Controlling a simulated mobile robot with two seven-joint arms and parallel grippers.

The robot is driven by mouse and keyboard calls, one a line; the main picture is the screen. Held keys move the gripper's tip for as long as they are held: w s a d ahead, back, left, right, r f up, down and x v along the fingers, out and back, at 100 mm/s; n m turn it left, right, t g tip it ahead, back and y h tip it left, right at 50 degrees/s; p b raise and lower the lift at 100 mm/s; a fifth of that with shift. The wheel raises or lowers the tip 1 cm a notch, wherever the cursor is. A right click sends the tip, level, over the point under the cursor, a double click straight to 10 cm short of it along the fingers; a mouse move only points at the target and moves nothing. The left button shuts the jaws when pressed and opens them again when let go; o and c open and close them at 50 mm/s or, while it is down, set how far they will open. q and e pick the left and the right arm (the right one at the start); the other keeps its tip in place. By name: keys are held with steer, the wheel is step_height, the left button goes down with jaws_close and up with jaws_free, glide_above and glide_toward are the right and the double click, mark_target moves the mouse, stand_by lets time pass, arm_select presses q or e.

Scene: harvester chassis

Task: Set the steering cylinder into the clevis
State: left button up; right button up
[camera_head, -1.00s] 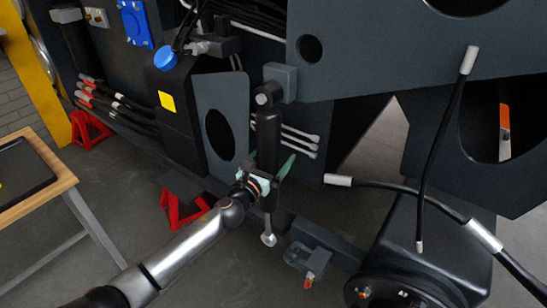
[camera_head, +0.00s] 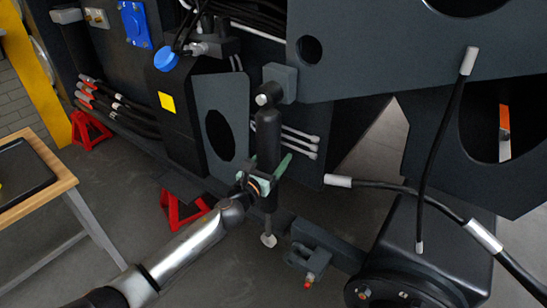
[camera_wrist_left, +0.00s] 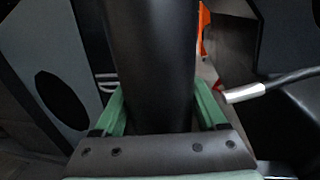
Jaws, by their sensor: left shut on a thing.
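The steering cylinder (camera_head: 268,140) is a black tube hanging almost upright from a grey bracket on the chassis. Its light rod end (camera_head: 268,240) points down. The dark grey clevis (camera_head: 310,252) sits on the axle beam, just right of the rod end and slightly lower; the two look apart. My left gripper (camera_head: 268,171) has green fingers and is shut on the lower part of the cylinder. In the left wrist view the cylinder (camera_wrist_left: 150,65) stands between the two green fingers (camera_wrist_left: 158,108). The contact faces are hidden. My right gripper is not in view.
A black hose (camera_head: 385,187) with light fittings runs right of the clevis, above the dark wheel hub (camera_head: 400,288). A plate with an oval hole (camera_head: 228,92) stands behind my left gripper. Red stands (camera_head: 178,212) and a wooden-topped table (camera_head: 55,172) are at left.

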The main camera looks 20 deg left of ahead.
arm_select(q)
jaws_close()
steer(key=d, duration=0.1)
steer(key=s+d+n+p, duration=0.1)
steer(key=d+n+p, duration=0.1)
steer(key=d, duration=0.1)
steer(key=shift+s+r, duration=0.1)
steer(key=shift+s, duration=0.15)
steer(key=o, duration=1.6)
jaws_free()
steer(key=shift+a, duration=0.1)
steer(key=shift+c, duration=0.2)
